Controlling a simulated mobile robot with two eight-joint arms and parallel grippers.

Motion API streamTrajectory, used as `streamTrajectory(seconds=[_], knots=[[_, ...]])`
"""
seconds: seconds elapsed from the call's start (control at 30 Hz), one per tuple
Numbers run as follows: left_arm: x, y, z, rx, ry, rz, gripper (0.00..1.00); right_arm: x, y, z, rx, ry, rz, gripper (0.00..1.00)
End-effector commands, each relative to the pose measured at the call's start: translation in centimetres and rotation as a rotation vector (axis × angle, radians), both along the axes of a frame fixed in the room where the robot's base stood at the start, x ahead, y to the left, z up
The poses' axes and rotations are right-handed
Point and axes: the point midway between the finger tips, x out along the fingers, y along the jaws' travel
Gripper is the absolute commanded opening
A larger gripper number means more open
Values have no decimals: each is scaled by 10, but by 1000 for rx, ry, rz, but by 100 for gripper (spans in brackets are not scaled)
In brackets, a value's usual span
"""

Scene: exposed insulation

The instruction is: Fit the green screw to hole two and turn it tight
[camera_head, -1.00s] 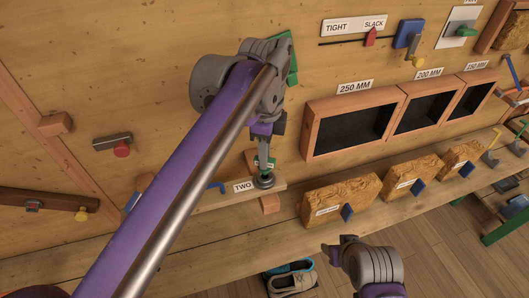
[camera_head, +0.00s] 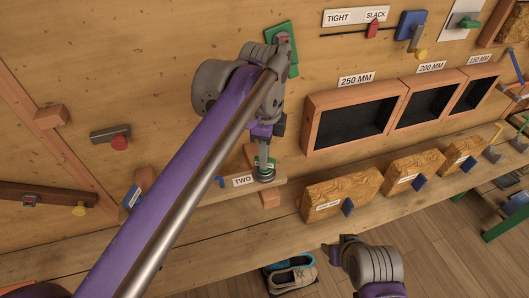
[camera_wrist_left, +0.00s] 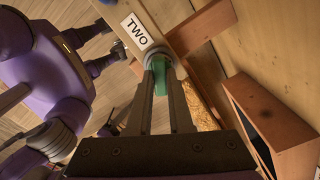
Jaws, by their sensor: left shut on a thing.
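My left gripper (camera_head: 264,164) points down at the shelf beside the label TWO (camera_head: 243,181). It is shut on the green screw (camera_wrist_left: 160,76), whose green part shows between the two fingers in the left wrist view. The screw's lower end meets a grey round collar (camera_head: 267,176) at hole two, which also shows in the wrist view (camera_wrist_left: 158,55). The fingers hide most of the screw and the hole itself, so I cannot tell how deep it sits. My right gripper (camera_head: 338,249) is low in the head view, away from the shelf; its finger opening is unclear.
A TIGHT/SLACK scale with a red pointer (camera_head: 373,30) is on the wall, the pointer under SLACK. Three open boxes (camera_head: 355,120) are at the right. Insulation blocks (camera_head: 341,194) lie on the bench below. Shoes (camera_head: 291,276) stand on the floor.

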Motion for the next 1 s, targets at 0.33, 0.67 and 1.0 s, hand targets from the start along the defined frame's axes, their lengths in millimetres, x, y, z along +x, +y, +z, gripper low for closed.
streamTrajectory(seconds=[0.33, 0.67, 1.0], knots=[[0, 0, -4, 0, 0, 0, 48, -1, 0, -3, 0, 2, 0, 54], [0, 0, -3, 0, 0, 0, 54, -1, 0, -2, 0, 2, 0, 54], [1, 0, 48, 0, -1, 0, 54, 2, 0, 6, 0, -5, 0, 54]])
